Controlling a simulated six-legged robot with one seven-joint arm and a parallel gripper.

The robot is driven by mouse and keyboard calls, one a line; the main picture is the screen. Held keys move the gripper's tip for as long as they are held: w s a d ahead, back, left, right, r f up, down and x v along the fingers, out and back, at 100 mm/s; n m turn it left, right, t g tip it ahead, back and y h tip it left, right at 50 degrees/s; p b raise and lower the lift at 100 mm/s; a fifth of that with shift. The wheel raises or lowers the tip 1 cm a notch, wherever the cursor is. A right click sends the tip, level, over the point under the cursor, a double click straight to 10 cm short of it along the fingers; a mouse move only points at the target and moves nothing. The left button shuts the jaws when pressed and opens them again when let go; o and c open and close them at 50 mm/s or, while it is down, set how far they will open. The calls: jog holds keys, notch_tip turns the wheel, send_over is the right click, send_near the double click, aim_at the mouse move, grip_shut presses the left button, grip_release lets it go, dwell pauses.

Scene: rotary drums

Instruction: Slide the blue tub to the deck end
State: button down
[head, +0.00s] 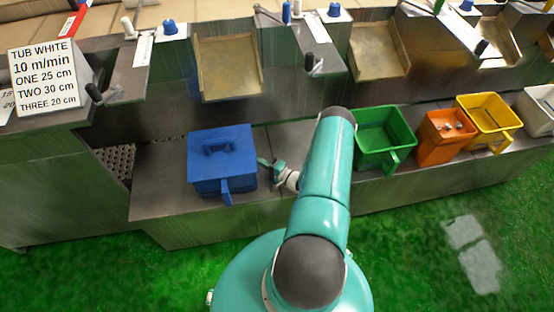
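The blue tub (221,160) stands upright on the left part of the grey metal deck (160,188). It has a lid with a raised grip on top and a handle pointing to the front. My gripper (264,163) is just right of the tub, close to its right side. I cannot tell whether it touches the tub. The fingers are small and partly hidden, so their opening is unclear. The deck's left end is left of the tub, next to a dark perforated grate (117,160).
Right of my arm stand a green tub (383,139), an orange tub (445,138), a yellow tub (489,121) and a white tub (541,108). A sign (44,74) reading "TUB WHITE" stands at the upper left. Bare deck lies between the blue tub and the grate.

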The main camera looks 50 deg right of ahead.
jog(key=w+a, duration=0.4)
jog(key=a, duration=0.2)
jog(key=w+a, duration=0.4)
jog(key=a, duration=0.2)
jog(key=w+a, duration=0.5)
jog(key=a, duration=0.2)
jog(key=shift+a, duration=0.1)
